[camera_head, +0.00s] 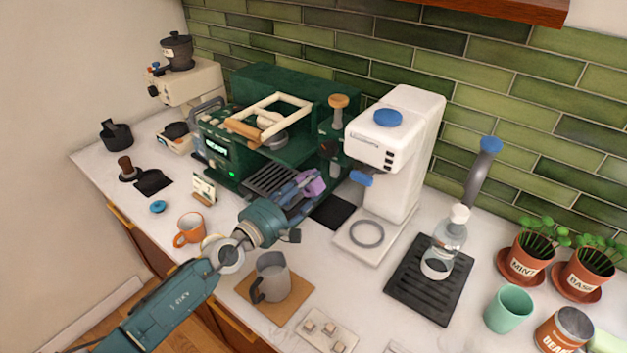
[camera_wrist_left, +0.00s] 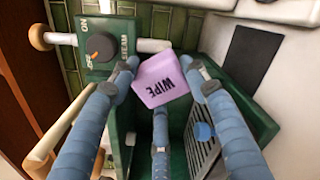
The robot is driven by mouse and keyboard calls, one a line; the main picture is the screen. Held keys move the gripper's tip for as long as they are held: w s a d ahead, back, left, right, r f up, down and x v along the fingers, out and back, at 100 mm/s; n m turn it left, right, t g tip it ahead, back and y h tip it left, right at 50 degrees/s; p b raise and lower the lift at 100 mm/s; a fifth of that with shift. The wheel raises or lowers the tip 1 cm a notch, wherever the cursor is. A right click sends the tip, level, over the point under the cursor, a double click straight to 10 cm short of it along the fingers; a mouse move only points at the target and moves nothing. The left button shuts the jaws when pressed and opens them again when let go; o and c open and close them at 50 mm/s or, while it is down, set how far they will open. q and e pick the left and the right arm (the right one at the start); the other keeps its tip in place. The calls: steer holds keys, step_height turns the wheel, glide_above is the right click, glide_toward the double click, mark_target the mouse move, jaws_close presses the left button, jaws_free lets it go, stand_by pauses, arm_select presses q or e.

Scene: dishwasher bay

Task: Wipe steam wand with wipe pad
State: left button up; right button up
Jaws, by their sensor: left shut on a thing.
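My left gripper (camera_head: 304,186) is shut on the purple wipe pad (camera_head: 315,182), near the right front of the green espresso machine (camera_head: 212,150). The left wrist view shows the pad (camera_wrist_left: 160,80), marked WIPE, between the blue fingers (camera_wrist_left: 165,90). A pale, short cylinder that looks like the steam wand (camera_wrist_left: 153,45) sticks out of the STEAM dial box (camera_wrist_left: 105,45). In the head view the wand (camera_head: 335,169) hangs below that box, just beyond the pad. The pad looks close to the wand; I cannot tell whether they touch. My right gripper is not in view.
A white grinder (camera_head: 398,150) stands close to the right of the wand. A dark mat (camera_head: 332,212) lies below. A grey pitcher (camera_head: 272,276) on a brown board and an orange cup (camera_head: 189,229) stand near my arm.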

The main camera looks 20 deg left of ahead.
mark_target(306, 188)
arm_select(q)
steer(key=shift+v, duration=0.9)
steer(key=shift+v, duration=0.95)
steer(key=shift+s+a, duration=0.15)
steer(key=shift+s, duration=0.4)
steer(key=shift+w, duration=0.1)
